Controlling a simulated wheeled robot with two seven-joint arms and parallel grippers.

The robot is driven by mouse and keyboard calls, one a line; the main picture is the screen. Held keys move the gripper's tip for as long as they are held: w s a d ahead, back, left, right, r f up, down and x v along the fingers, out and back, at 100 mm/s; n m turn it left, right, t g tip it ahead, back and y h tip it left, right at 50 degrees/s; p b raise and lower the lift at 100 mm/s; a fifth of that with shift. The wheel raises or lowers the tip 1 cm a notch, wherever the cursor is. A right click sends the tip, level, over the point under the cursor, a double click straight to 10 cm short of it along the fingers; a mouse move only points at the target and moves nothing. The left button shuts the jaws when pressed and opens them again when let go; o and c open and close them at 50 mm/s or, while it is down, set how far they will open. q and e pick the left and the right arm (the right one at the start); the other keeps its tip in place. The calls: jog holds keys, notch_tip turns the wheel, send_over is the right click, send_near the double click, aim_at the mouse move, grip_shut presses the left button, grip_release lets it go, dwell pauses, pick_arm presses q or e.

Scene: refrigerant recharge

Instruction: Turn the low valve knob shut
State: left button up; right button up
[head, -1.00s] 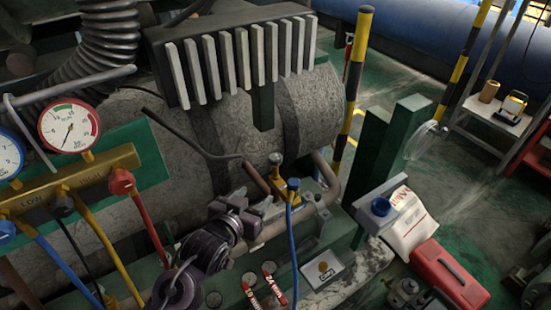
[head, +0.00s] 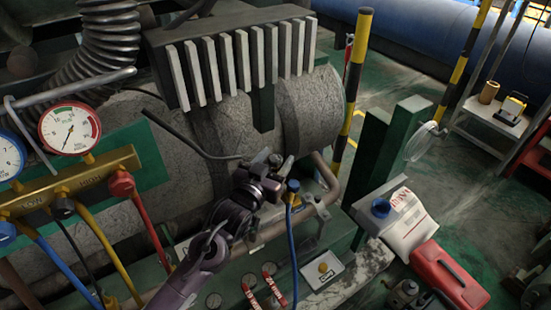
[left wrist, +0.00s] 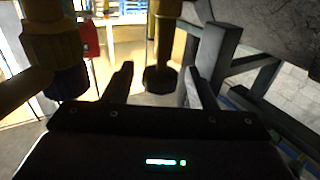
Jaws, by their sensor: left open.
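My left gripper (head: 281,162) reaches over the pipe at the brass valve fitting (head: 292,186), where a blue hose attaches. The gripper mostly hides this fitting in the head view. In the left wrist view the fingers are open, with a brass stem ending in a dark round knob (left wrist: 160,78) in line with the gap between them. I cannot tell whether they touch it. A brass piece with a dark blue end (left wrist: 66,82) is left of the fingers. A blue knob (head: 7,231) sits by the LOW label on the brass manifold (head: 85,180). My right gripper is out of view.
A red knob (head: 121,182) and a black knob (head: 62,208) sit on the manifold, with gauges above. A dark bent rod (head: 190,138) crosses near the gripper. A white jug (head: 405,220) and a red toolbox (head: 449,273) stand at right.

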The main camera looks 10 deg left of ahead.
pick_arm(q)
jog(key=shift+w+d, duration=0.1)
jog(key=shift+w, duration=0.1)
jog(key=c, duration=1)
jog(key=shift+o, duration=0.2)
